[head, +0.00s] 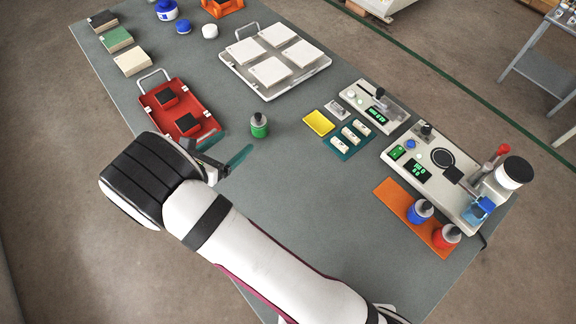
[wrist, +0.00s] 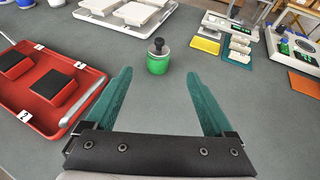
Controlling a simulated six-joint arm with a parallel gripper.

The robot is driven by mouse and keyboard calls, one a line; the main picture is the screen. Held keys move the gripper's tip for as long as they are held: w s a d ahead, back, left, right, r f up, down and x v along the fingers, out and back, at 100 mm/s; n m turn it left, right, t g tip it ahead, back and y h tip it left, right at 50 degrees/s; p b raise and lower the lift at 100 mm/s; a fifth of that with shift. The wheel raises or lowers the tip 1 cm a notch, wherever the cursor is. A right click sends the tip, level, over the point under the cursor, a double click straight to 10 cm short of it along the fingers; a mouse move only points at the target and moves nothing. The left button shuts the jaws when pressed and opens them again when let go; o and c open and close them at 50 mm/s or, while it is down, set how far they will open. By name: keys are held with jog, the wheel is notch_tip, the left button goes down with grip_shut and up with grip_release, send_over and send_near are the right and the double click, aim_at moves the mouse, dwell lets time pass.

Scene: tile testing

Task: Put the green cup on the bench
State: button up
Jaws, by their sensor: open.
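The green cup (head: 259,128) stands upright on the grey bench (head: 310,185), near its middle, with a dark knobbed object set in its top. It also shows in the wrist view (wrist: 158,62), ahead of the fingers and roughly centred between them. My gripper (head: 225,150) is open and empty, with its teal fingers spread apart. In the wrist view my gripper (wrist: 158,88) points toward the cup, and the fingers are short of it, not touching it. In the head view the cup is to the right of and beyond the fingers.
A red tray (head: 208,142) with two black-topped blocks lies close left of my gripper. A white tray (head: 318,68) with several pale tiles is behind. An orange mat (head: 388,190) holding blue and red cups and a test machine (head: 465,200) stand right. The bench around the green cup is clear.

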jog(key=s+d+r+m+g+h, duration=0.2)
jog(key=d+r+m+g, duration=0.25)
jog(key=d+m, duration=0.4)
jog(key=s+d+r+m+g+h, duration=0.1)
jog(key=d+r+m+g+h, duration=0.15)
jog(key=d+r+m, duration=0.6)
jog(key=s+d+m+g+y, duration=0.55)
jog(key=s+d+m, duration=0.35)
jog(key=s+d, duration=0.3)
jog(key=s+a+r+m+y, duration=0.1)
jog(key=s+a+m+y, duration=0.4)
jog(key=s+m, duration=0.5)
jog(key=shift+r+m+y, duration=0.35)
jog(key=shift+m+y, duration=0.15)
jog(key=shift+a, duration=0.1)
